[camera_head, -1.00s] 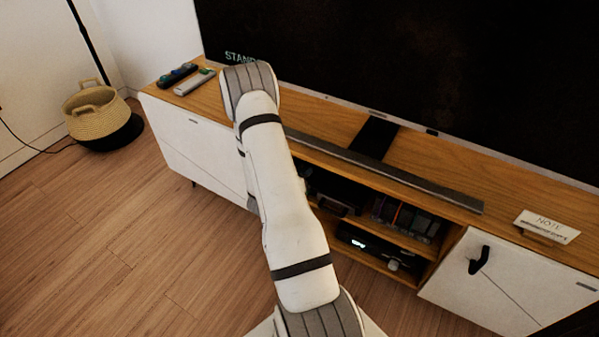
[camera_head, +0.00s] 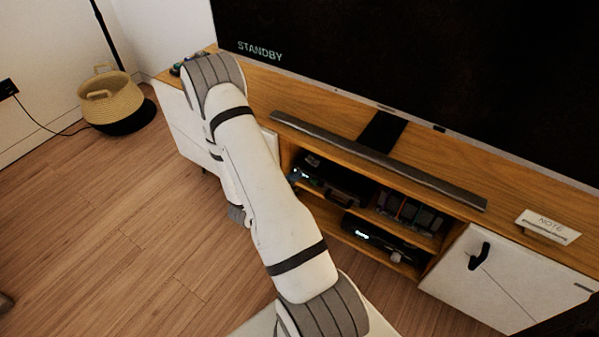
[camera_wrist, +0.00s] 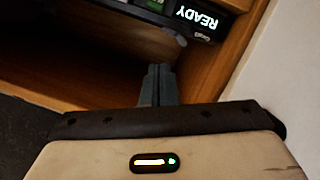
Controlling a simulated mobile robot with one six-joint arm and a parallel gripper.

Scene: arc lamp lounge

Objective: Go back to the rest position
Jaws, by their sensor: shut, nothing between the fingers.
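My gripper (camera_wrist: 160,72) shows in the wrist view with its two dark fingers together and nothing between them. It points at the open middle bay of the TV cabinet, just below a dark device (camera_wrist: 140,8) with a lit "READY" label that appears upside down. In the head view my arm stretches up and left across the cabinet's left part. The gripper itself is mostly hidden behind the arm there.
The wooden TV cabinet (camera_head: 455,225) carries a soundbar (camera_head: 370,158), a large screen (camera_head: 420,70) reading "STANDBY" and a note card (camera_head: 547,226). Its open shelves hold a black box (camera_head: 385,238). A woven basket (camera_head: 112,100) stands at the far left.

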